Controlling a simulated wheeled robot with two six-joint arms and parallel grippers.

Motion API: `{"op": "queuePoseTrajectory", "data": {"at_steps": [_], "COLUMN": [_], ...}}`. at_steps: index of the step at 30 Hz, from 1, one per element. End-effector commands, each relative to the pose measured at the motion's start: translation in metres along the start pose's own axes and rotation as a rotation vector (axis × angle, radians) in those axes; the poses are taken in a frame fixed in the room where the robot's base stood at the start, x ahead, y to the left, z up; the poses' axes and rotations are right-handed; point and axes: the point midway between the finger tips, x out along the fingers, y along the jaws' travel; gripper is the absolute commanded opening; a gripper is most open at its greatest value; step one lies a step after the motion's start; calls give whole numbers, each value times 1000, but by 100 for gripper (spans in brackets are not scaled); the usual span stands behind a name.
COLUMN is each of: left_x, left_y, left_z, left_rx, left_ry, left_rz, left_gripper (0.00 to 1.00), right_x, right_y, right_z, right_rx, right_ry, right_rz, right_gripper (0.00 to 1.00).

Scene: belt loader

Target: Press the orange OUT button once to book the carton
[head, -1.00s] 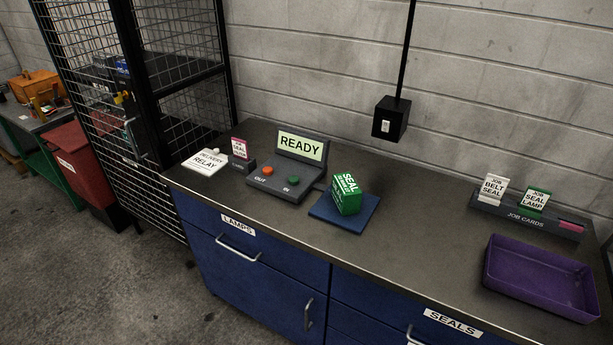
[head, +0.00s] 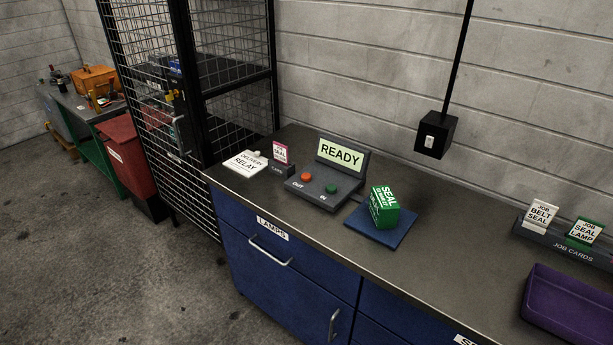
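The orange OUT button (head: 306,177) is on the left of a dark grey console (head: 318,190) on the counter. A green IN button (head: 331,188) sits to its right. The console's raised display (head: 340,155) reads READY. A green carton (head: 384,207) marked SEAL stands on a blue pad (head: 371,230) to the right of the console. Neither of my grippers shows in the head view.
JOB CARDS (head: 567,250) and a purple tray (head: 567,305) are at the right. A mesh cage (head: 190,120) stands left of the counter. Floor (head: 130,280) in front is clear.

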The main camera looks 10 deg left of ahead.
Motion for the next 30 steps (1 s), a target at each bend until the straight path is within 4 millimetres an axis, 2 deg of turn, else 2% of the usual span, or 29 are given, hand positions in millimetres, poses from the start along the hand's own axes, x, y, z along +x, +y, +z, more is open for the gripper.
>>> {"op": "queuePoseTrajectory", "data": {"at_steps": [3, 12, 15, 30], "left_x": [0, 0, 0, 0], "left_y": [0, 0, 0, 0], "left_z": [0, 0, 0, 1], "left_rx": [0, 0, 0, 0], "left_ry": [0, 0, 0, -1], "left_rz": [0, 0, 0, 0], "left_gripper": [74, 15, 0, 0], "right_x": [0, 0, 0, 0], "right_y": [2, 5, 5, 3], "right_z": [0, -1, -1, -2], "right_rx": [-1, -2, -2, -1], "right_ry": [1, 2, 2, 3], "right_rz": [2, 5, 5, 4], "right_gripper": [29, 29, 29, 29]}}
